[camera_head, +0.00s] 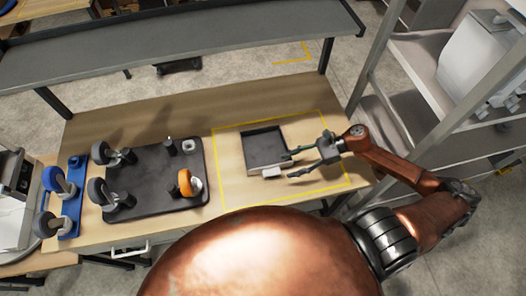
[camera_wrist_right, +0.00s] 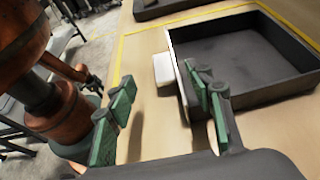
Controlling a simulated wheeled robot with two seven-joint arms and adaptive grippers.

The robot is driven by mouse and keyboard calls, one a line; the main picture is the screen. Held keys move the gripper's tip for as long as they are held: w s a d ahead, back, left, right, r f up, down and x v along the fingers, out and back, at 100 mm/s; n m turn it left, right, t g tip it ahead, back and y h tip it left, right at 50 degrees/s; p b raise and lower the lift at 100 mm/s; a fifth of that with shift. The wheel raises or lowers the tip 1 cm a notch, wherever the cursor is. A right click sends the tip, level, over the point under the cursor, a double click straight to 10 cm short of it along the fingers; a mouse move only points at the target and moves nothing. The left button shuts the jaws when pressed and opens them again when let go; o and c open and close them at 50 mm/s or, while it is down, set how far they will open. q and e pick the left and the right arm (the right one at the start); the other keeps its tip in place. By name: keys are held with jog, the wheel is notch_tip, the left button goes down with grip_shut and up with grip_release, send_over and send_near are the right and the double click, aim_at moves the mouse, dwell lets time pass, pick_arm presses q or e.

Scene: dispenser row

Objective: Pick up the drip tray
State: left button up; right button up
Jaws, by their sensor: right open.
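The drip tray (camera_head: 264,147) is a shallow, dark square tray with pale outer sides, lying on the wooden table inside a yellow outline. A small white block (camera_head: 271,172) sticks out from its near side like a handle. In the right wrist view the tray (camera_wrist_right: 245,60) is empty, and the white block (camera_wrist_right: 163,68) shows just beyond and between the fingertips. My right gripper (camera_head: 287,166) is open at the tray's near right corner, with its green-padded fingers spread. In the wrist view one finger overlaps the tray's wall; contact cannot be told. My left gripper is not in view.
A dark mat (camera_head: 150,200) with several casters and small parts lies left of the tray. A blue holder (camera_head: 74,200) with wheels stands at the far left. A grey shelf (camera_head: 180,45) spans the back, and a metal rack (camera_head: 395,60) stands right. The table around the tray is clear.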

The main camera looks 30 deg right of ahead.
aim_at(273, 171)
jog(key=shift+w+a+f+b, duration=0.1)
jog(key=shift+w+f+b, duration=0.2)
jog(key=shift+f, duration=0.35)
jog(key=shift+w+a+f, duration=0.1)
jog(key=shift+w+a, duration=0.05)
jog(key=shift+a, duration=0.15)
jog(key=shift+x, duration=0.85)
jog(key=shift+p+x, duration=0.65)
jog(key=shift+x, duration=1.9)
grip_shut()
